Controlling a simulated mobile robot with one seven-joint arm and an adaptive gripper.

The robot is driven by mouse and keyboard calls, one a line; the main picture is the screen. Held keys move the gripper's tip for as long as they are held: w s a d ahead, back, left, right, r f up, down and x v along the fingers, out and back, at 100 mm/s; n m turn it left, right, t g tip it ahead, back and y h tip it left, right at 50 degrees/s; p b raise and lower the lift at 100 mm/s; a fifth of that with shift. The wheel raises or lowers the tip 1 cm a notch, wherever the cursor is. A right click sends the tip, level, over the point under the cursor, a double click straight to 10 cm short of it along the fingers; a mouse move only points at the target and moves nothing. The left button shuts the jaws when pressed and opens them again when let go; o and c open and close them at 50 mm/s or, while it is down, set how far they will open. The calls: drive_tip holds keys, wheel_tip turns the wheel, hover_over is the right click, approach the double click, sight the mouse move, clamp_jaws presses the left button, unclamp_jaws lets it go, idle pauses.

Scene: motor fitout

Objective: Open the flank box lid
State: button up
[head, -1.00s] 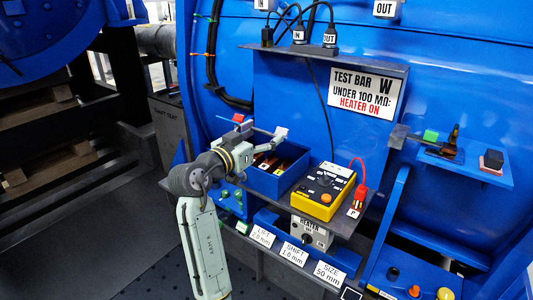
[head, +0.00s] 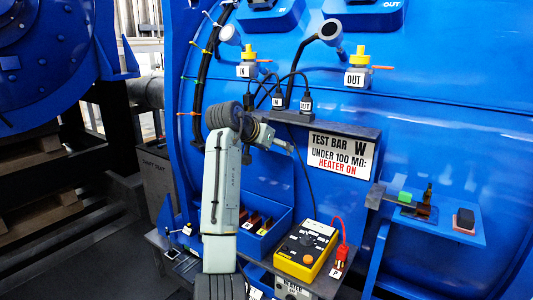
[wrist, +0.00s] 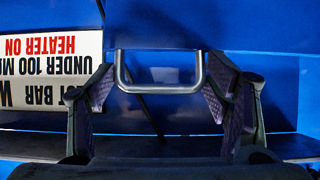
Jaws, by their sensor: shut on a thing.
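My gripper (head: 288,148) is in front of a blue panel (head: 275,178) below the dark ledge, left of the TEST BAR sign. In the wrist view a dark U-shaped handle (wrist: 160,89) lies between my two padded fingers, and they are shut on it from both sides. The handle stands against a blue surface, which looks like the flank box lid; its edges are not clear. In the head view the handle is too small to tell and partly hidden by my gripper.
The dark ledge (head: 345,131) with black plugs juts out above right of my gripper. Below are an open blue bin (head: 275,236) with several items, a yellow tester (head: 308,250) and a red plug (head: 342,252). A small blue shelf (head: 460,232) is at the right.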

drive_tip(key=shift+w+d+r+g+y, duration=0.2)
drive_tip(key=shift+w+d+r+g, duration=0.1)
drive_tip(key=shift+w+d, duration=0.25)
drive_tip(key=shift+w+d+r+g+y, duration=0.2)
drive_tip(key=shift+w+d+r+g, duration=0.1)
drive_tip(key=shift+w, duration=0.35)
drive_tip(key=o, duration=1.4)
drive_tip(key=shift+o, duration=1.4)
drive_tip(key=shift+f, duration=0.2)
drive_tip(key=shift+s, duration=0.1)
drive_tip(key=v, duration=1.2)
